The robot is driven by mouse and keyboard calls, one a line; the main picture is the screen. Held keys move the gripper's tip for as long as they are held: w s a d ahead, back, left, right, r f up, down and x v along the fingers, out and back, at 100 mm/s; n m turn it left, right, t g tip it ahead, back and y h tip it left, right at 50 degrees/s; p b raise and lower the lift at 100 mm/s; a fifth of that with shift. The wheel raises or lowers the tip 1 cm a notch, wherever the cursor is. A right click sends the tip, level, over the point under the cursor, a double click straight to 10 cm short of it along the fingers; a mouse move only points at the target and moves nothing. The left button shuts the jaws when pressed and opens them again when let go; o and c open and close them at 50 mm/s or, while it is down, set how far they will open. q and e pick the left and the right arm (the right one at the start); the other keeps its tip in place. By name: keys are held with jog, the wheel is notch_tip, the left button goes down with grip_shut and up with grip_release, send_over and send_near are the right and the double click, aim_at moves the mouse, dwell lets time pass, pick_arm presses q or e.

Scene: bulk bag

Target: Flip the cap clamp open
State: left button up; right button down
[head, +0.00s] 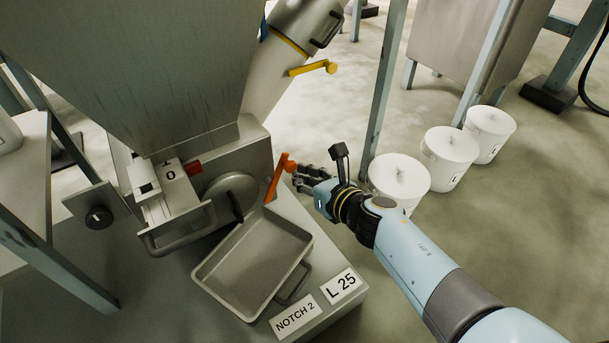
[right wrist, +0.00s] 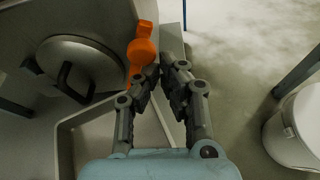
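The orange clamp lever (head: 279,177) stands at the right side of the round grey cap (head: 232,196), which has a black handle and is fitted to the steel outlet. The right wrist view also shows the orange lever (right wrist: 142,50) and the cap (right wrist: 82,68). My right gripper (head: 297,177) is just right of the lever. In the right wrist view, its fingers (right wrist: 162,72) are apart with nothing between them, and the left fingertip overlaps the lever's lower part. I cannot tell whether it touches. My left gripper is not in view.
A grey tray (head: 209,275) sits below the cap, beside labels "NOTCH 2" (head: 295,317) and "L 25" (head: 341,285). A yellow lever (head: 313,69) is on the chute above. White buckets (head: 448,158) stand on the floor at right. A frame post (head: 384,75) rises behind my right gripper.

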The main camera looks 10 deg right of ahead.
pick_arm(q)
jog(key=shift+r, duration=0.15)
pick_arm(e)
jog(key=shift+w+a+r, duration=0.1)
jog(key=shift+w+r, duration=0.1)
jog(key=shift+r, duration=0.3)
dwell(0.4)
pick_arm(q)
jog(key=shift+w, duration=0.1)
pick_arm(e)
jog(key=shift+d+f+b, duration=1.15)
jog(key=shift+d+f, duration=0.3)
jog(key=shift+f, duration=0.2)
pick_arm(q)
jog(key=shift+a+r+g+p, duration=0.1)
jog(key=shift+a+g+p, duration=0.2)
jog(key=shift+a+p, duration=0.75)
pick_arm(e)
jog(key=s+d+r, duration=0.1)
jog(key=s+r, duration=0.1)
jog(key=s, duration=0.7)
jog(key=shift+p, duration=0.35)
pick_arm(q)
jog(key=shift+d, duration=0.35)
pick_arm(e)
jog(key=shift+d, duration=0.1)
